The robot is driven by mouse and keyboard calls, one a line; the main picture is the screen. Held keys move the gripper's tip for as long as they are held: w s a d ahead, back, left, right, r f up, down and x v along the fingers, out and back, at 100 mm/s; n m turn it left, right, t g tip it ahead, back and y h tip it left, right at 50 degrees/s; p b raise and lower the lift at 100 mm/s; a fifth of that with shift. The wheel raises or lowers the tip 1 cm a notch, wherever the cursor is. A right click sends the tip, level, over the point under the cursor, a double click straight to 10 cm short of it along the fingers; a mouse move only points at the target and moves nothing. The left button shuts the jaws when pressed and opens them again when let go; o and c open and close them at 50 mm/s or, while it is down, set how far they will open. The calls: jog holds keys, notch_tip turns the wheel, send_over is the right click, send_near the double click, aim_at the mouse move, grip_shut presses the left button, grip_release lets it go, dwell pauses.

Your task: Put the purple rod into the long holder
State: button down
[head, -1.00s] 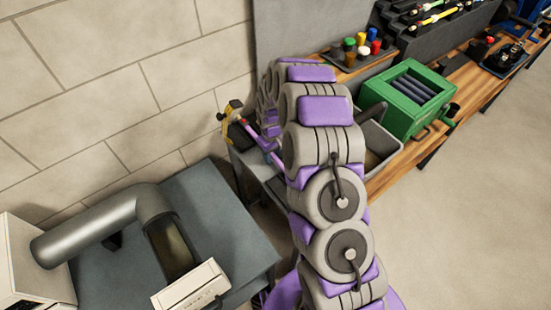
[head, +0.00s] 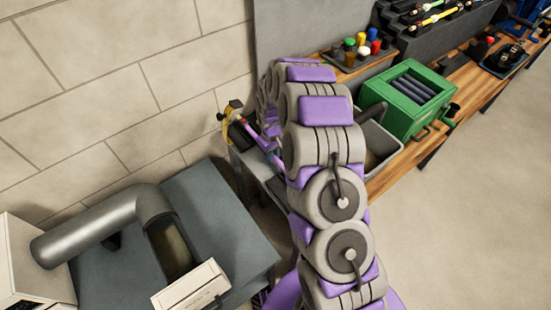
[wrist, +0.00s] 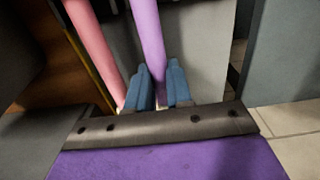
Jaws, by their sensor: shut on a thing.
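In the wrist view the purple rod (wrist: 147,35) stands between the two blue fingers of my gripper (wrist: 159,80), which is shut on it. The rod runs up out of the top of the picture, so its far end is out of sight. A pink rod (wrist: 92,45) runs beside it on the left, apart from the fingers. In the head view my arm hides most of the gripper. A thin pink-purple piece (head: 250,131) shows left of the arm, too small to tell which rod it is. I cannot tell which thing is the long holder.
A grey tray (head: 376,140) and a green box with dark bars (head: 420,80) stand on the wooden bench right of my arm. A dark rack (head: 400,22) with coloured brushes is behind. A grey table (head: 225,225) with a bent pipe (head: 100,225) is at left.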

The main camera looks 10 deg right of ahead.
jog(key=shift+r+p, duration=1.1)
jog(key=shift+r, duration=1.9)
jog(key=shift+s, duration=0.15)
